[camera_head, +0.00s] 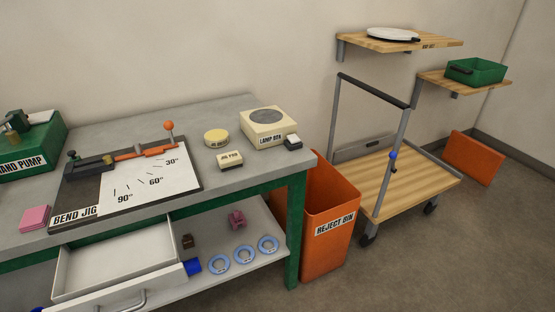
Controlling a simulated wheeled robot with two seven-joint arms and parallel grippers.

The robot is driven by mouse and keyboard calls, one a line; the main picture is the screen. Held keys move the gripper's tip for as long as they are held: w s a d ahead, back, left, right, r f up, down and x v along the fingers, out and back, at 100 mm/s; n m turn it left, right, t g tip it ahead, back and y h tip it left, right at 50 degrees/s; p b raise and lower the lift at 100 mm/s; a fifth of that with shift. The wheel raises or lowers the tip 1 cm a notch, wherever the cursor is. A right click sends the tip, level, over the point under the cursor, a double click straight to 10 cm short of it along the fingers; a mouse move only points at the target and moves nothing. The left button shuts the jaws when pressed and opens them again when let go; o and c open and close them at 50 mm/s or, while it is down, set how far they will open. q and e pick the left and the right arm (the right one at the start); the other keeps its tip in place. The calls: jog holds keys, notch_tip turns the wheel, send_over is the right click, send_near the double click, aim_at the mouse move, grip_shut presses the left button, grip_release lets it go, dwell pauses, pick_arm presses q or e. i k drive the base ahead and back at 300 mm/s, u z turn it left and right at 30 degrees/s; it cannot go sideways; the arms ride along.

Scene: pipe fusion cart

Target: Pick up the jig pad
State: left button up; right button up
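A small cream block (230,161) with a dark-lettered label lies on the grey bench top, right of the bend jig board. The label starts with "JIG", but its second word is too small to read surely. A round yellow piece (217,137) with a small label lies just behind it. The bend jig (180,185) is a dark board with a white angle sheet and an orange lever (147,152). Neither of my grippers shows in the head view.
A lamp box (268,128), a hand pump (35,150) and a pink block (35,218) stand on the bench. An open drawer (120,268) juts out in front. Blue rings (218,264) lie on the lower shelf. A reject bin (333,232) and cart (400,185) stand right.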

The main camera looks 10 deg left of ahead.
aim_at(230, 161)
jog(key=z, duration=0.55)
jog(key=i, duration=0.9)
jog(key=u, duration=1.55)
